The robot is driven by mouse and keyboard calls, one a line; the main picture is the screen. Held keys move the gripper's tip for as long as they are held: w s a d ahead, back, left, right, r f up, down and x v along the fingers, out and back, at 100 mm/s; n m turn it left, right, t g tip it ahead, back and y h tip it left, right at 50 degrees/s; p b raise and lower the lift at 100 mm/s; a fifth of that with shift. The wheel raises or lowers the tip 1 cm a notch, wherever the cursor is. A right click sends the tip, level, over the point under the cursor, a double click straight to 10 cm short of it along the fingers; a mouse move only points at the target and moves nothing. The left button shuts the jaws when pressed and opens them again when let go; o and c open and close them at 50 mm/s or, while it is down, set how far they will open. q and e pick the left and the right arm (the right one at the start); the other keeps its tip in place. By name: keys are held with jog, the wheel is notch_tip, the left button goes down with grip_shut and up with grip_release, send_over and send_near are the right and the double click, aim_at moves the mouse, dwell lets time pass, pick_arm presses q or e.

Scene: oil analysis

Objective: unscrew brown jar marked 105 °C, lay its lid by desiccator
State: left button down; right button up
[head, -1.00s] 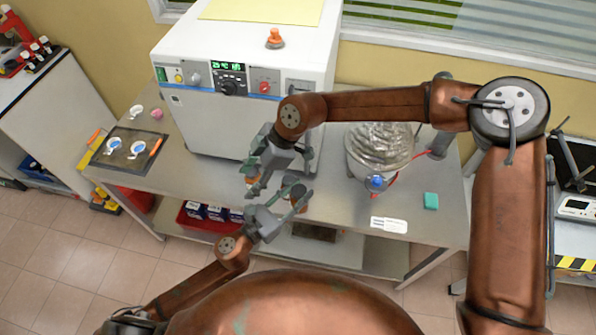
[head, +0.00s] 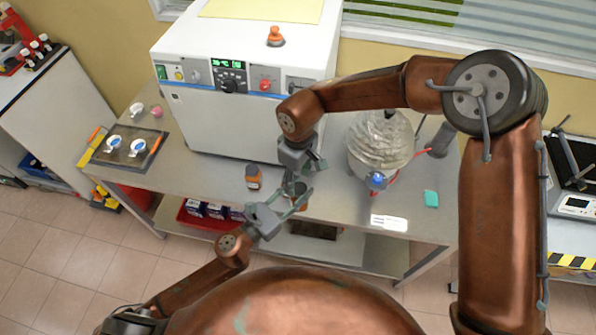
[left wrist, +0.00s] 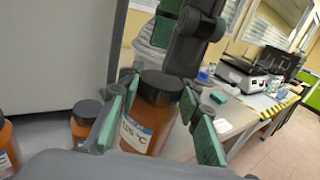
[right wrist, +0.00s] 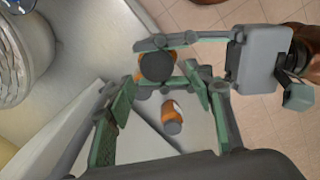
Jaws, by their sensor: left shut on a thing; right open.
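The brown jar marked 105 °C (left wrist: 145,120) is upright between the pads of my left gripper (left wrist: 155,125), which is shut on it above the bench's front edge. Its dark lid (left wrist: 163,82) is on it; the jar also shows in the head view (head: 300,202) and the right wrist view (right wrist: 152,69). My right gripper (right wrist: 163,80) is open, close above the jar, with its fingers spread to either side of the lid; I cannot tell if they touch it. The glass desiccator (head: 380,140) stands on the bench to the right.
Another brown jar (head: 253,177) stands on the bench left of my grippers; more than one shows in the left wrist view (left wrist: 84,122). A white oven (head: 240,110) stands behind. A white label card (head: 389,222) and teal block (head: 431,199) lie near the desiccator.

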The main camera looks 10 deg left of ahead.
aim_at(297, 189)
jog(key=shift+f, duration=1.75)
jog(key=shift+c, duration=0.5)
jog(key=shift+s+a, duration=0.1)
jog(key=shift+s, duration=0.05)
jog(key=c, duration=1.1)
jog(key=o, duration=1.2)
jog(key=shift+o, duration=0.2)
jog(key=shift+r, duration=0.1)
